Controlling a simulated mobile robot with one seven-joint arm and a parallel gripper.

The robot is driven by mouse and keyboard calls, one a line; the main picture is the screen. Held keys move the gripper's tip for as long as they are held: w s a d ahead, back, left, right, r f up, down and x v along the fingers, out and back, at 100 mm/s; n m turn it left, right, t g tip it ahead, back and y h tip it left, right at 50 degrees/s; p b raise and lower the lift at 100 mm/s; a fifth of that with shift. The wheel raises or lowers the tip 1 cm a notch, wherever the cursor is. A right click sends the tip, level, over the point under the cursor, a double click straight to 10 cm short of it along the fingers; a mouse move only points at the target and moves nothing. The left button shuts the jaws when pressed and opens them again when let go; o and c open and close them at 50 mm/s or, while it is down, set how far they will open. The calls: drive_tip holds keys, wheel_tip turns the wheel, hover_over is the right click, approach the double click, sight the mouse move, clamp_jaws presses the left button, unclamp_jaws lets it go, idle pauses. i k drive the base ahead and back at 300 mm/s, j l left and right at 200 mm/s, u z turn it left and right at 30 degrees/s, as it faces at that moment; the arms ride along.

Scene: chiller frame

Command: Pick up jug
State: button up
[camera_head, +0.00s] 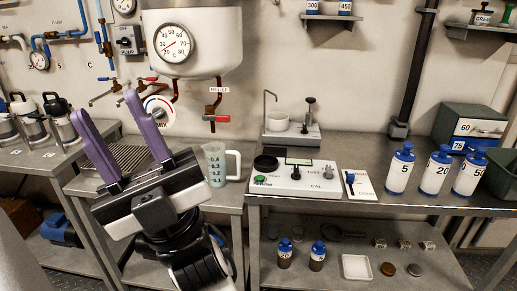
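The jug (216,164) is a clear, pale measuring jug with dark scale marks and a white handle on its right side. It stands upright on the right end of the left metal table. My gripper (106,121) is to the left of the jug, raised, with its two purple fingers pointing up and spread wide apart. Nothing is between the fingers. The gripper's body and wrist cover part of the table just left of the jug.
A white tank with a dial (172,43) hangs above the left table. A white instrument (295,177) stands on the right table, close to the jug. Blue-capped bottles (435,170) stand farther right. Several metal flasks (62,122) stand at the far left.

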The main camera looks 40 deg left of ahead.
sight(215, 153)
drive_tip(key=u, duration=1.25)
